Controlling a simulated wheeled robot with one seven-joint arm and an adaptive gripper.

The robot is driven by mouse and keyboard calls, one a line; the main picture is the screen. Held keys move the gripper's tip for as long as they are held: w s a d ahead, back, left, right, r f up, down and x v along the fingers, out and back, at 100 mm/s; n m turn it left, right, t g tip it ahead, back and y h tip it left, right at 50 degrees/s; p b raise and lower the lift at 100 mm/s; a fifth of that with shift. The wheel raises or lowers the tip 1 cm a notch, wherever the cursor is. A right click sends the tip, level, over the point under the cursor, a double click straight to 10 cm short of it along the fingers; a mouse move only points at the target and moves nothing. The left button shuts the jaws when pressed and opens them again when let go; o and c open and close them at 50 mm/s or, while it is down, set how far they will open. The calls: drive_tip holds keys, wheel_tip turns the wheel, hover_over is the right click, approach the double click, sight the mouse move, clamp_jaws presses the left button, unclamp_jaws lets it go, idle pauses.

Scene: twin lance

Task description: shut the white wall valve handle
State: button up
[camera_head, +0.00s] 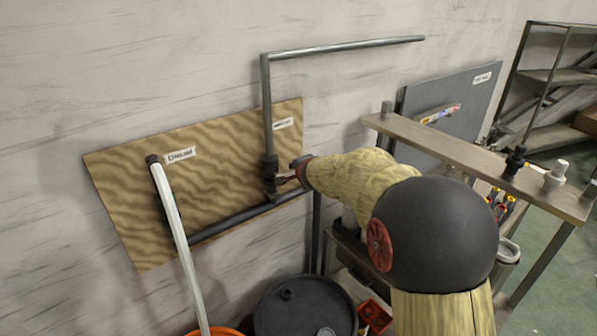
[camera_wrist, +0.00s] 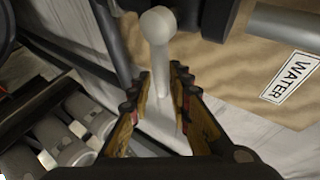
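In the wrist view a white handle (camera_wrist: 157,28) with a rounded end runs between the two fingers of my gripper (camera_wrist: 160,88). The fingers stand close on either side of it, and I cannot tell whether they touch it. In the head view my gripper (camera_head: 288,178) is at the foot of the upright grey pipe (camera_head: 267,105), in front of the wooden wall board (camera_head: 115,185). The handle is hidden or too small to make out there.
A white tube (camera_head: 183,240) drops from the board's left side into an orange bucket (camera_head: 215,331). A black drum (camera_head: 303,310) stands below the board. A bench (camera_head: 470,153) with fittings is at right, before a grey panel (camera_head: 478,105). A WATER label (camera_wrist: 291,77) is near the handle.

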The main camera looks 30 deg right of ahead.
drive_tip(key=shift+o, duration=1)
drive_tip(key=shift+s+r, duration=0.15)
drive_tip(key=shift+r, duration=0.05)
drive_tip(key=v, duration=0.7)
